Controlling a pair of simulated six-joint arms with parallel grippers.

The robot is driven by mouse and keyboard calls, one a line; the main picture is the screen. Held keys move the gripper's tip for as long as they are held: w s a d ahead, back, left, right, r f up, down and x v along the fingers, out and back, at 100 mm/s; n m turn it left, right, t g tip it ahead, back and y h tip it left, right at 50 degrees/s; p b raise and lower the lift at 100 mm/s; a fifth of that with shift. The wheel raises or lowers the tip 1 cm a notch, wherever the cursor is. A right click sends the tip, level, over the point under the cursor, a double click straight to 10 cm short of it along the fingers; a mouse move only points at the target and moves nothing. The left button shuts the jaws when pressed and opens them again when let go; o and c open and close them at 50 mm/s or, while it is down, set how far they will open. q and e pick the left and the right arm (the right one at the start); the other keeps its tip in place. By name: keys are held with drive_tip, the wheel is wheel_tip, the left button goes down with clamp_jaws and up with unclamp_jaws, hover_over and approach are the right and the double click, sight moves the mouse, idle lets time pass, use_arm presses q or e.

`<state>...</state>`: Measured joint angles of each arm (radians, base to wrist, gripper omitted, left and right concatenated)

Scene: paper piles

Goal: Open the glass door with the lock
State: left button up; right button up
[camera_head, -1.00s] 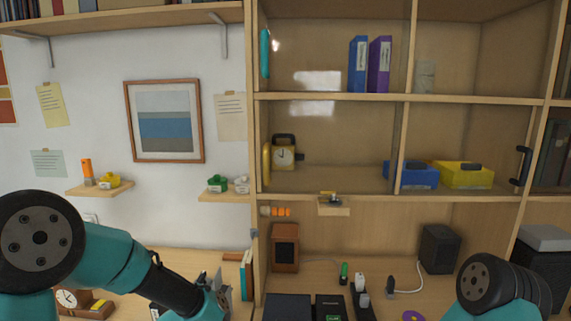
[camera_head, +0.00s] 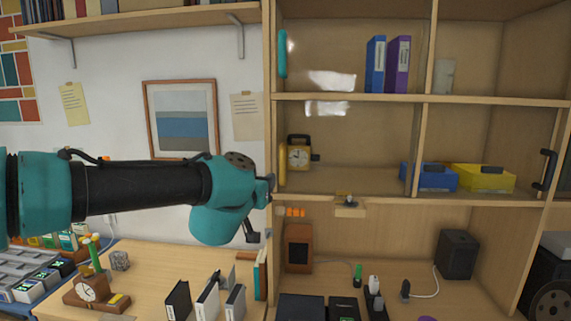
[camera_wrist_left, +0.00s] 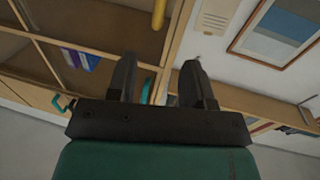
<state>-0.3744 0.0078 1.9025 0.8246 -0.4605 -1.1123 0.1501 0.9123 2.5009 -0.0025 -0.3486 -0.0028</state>
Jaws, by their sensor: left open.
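The glass door (camera_head: 345,150) closes the middle cabinet compartment, its pane marked by pale reflections. A yellow handle (camera_head: 283,163) stands upright at its left edge and also shows at the top of the left wrist view (camera_wrist_left: 158,14). A small dark fitting (camera_head: 349,199) on a wooden block is below the door; I cannot tell whether it is the lock. My left gripper (camera_wrist_left: 158,80) is open and empty, apart from the yellow handle. In the head view its wrist is left of the cabinet edge, fingers mostly unclear. My right gripper is out of view.
A teal handle (camera_head: 283,54) is on the upper compartment, a black handle (camera_head: 546,169) at the right. A framed picture (camera_head: 182,120) hangs left. Books (camera_head: 206,300) stand on the desk.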

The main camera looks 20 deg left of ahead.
sight(281, 163)
use_arm(q)
drive_tip(key=shift+w, duration=0.1)
drive_tip(key=w, duration=1.7)
drive_tip(key=shift+w+d, duration=0.1)
drive_tip(key=shift+d, duration=0.3)
drive_tip(key=shift+c, duration=0.3)
clamp_jaws()
